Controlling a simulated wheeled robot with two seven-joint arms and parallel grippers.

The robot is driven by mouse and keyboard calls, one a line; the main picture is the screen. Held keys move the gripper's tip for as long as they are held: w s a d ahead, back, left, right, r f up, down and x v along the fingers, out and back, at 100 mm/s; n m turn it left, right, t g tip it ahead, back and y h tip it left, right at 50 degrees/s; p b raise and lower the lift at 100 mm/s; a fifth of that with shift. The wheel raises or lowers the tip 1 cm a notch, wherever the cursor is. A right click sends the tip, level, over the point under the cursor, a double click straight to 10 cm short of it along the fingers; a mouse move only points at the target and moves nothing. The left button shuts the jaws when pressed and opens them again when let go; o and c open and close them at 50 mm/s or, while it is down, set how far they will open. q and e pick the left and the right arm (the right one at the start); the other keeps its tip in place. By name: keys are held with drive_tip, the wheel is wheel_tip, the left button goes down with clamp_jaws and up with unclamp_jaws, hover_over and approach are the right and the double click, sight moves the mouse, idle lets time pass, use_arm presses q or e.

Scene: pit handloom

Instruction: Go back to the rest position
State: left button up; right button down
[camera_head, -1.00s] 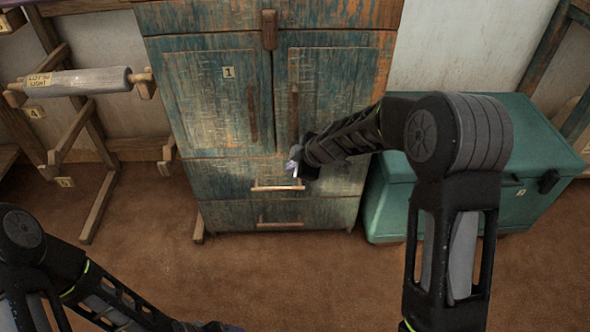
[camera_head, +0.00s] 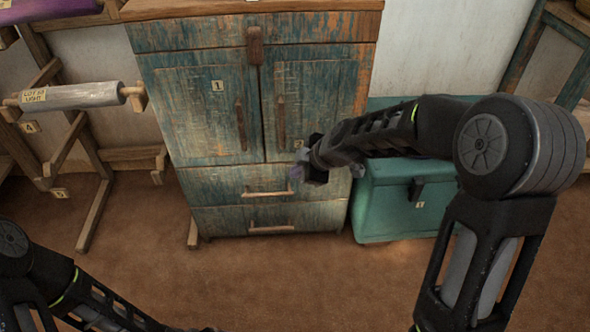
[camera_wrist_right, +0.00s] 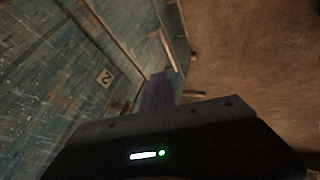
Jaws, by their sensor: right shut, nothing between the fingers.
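My right gripper (camera_head: 300,172) is in front of the blue-green worn cabinet (camera_head: 195,110), near the lower end of its right door and above the upper drawer handle (camera_head: 268,192). It is shut with nothing in it. In the right wrist view its purple and grey fingers (camera_wrist_right: 160,90) point along the cabinet front, beside the tag "2" (camera_wrist_right: 105,77). Both cabinet doors and both drawers look closed. My left arm comes in at the lower left; its gripper is almost wholly below the picture edge, so its jaws do not show.
A teal chest (camera_head: 385,205) stands right of the cabinet, partly behind my right arm. A wooden stand with a wrapped roll (camera_head: 75,96) is on the left. A wooden frame (camera_head: 550,55) stands at the far right. The brown floor (camera_head: 300,275) in front is clear.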

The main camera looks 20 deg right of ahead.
idle(0.4)
drive_tip(key=s+a+f+m+g+h, duration=0.1)
drive_tip(key=s+a+f+m, duration=0.2)
drive_tip(key=s+f+m, duration=0.5)
drive_tip(key=s+a+f+m+g, duration=0.1)
drive_tip(key=s+a+f+m, duration=0.2)
drive_tip(key=f+m, duration=0.55)
drive_tip(key=s+a+f+g+y, duration=0.1)
drive_tip(key=s+a+f+g, duration=0.15)
drive_tip(key=s+f, duration=0.5)
drive_tip(key=s+a+f+g+y, duration=0.1)
drive_tip(key=s+a+f, duration=0.3)
drive_tip(key=s, duration=0.6)
use_arm(q)
wheel_tip(320, 180, up, 33)
drive_tip(key=s+d+p, duration=0.1)
drive_tip(key=s+p, duration=0.1)
drive_tip(key=p, duration=3)
drive_tip(key=shift+s+d+f+g, duration=0.15)
drive_tip(key=shift+s+d+g, duration=0.15)
drive_tip(key=shift+d, duration=0.1)
use_arm(e)
wheel_tip(320, 180, up, 33)
drive_tip(key=s+a, duration=0.1)
drive_tip(key=shift+s+a+n, duration=0.15)
drive_tip(key=shift+n, duration=0.2)
use_arm(q)
drive_tip(key=shift+w, duration=0.1)
use_arm(e)
drive_tip(key=shift+g, duration=0.25)
